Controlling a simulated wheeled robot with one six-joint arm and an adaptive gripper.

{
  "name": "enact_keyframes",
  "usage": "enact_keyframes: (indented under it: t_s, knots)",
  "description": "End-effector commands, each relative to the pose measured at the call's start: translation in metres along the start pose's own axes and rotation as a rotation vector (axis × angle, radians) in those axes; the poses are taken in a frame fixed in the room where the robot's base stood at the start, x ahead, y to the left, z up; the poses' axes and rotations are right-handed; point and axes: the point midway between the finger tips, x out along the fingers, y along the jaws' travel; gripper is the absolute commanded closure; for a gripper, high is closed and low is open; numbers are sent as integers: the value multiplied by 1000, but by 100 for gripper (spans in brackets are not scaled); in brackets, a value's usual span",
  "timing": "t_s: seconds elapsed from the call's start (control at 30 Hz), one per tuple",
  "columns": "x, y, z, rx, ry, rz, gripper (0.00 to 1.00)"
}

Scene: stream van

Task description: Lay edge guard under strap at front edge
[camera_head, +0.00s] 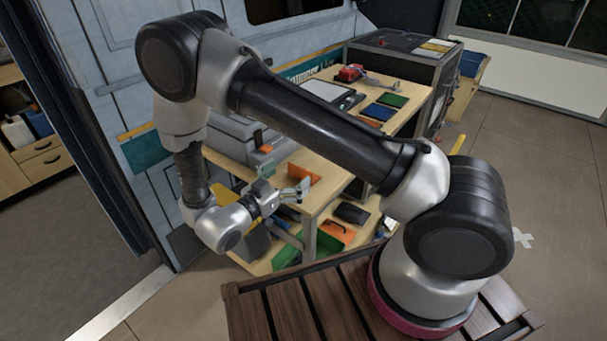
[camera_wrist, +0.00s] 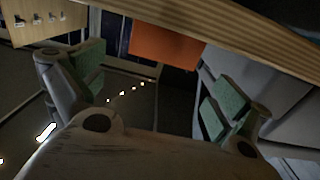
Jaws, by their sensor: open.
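My gripper (camera_head: 286,184) is open and empty at the front edge of the wooden worktable (camera_head: 325,199). A flat orange piece (camera_head: 304,173), perhaps the edge guard, is at that edge just beyond the fingers. In the wrist view, an orange panel (camera_wrist: 166,46) shows beyond the gap between the green-padded fingers (camera_wrist: 155,86), against the wooden edge, and looks apart from them. A smaller orange piece (camera_head: 265,149) is by the grey case (camera_head: 233,131) on the table. I cannot make out the strap; my arm hides part of the table.
A lower shelf holds a green bin (camera_head: 322,247), an orange item (camera_head: 336,233) and a dark case (camera_head: 352,213). A red device (camera_head: 350,73) and dark flat pads (camera_head: 378,112) lie on the table's far part. The van wall stands behind. Open floor lies right.

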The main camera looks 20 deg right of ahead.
Motion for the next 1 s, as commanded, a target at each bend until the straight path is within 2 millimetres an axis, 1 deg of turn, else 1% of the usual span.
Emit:
enact_keyframes:
  t_s: [0.2,0.3,0.4,0.6,0.67,0.8,0.87,0.93,0.97,1.0]
  knots:
    - [34,-1,8,-2,-2,2,0]
    - [47,-1,7,0,-2,1,0]
    - [52,-2,7,0,-2,0,0]
    - [53,-2,7,0,-2,-1,0]
    - [53,-2,7,0,-3,-1,9]
    - [53,-2,7,0,-3,-2,35]
    - [53,-2,7,0,-3,-2,44]
    - [53,-2,7,0,-3,-2,44]
    - [53,-2,7,0,-3,-2,48]
    - [53,-2,7,0,-3,-2,48]
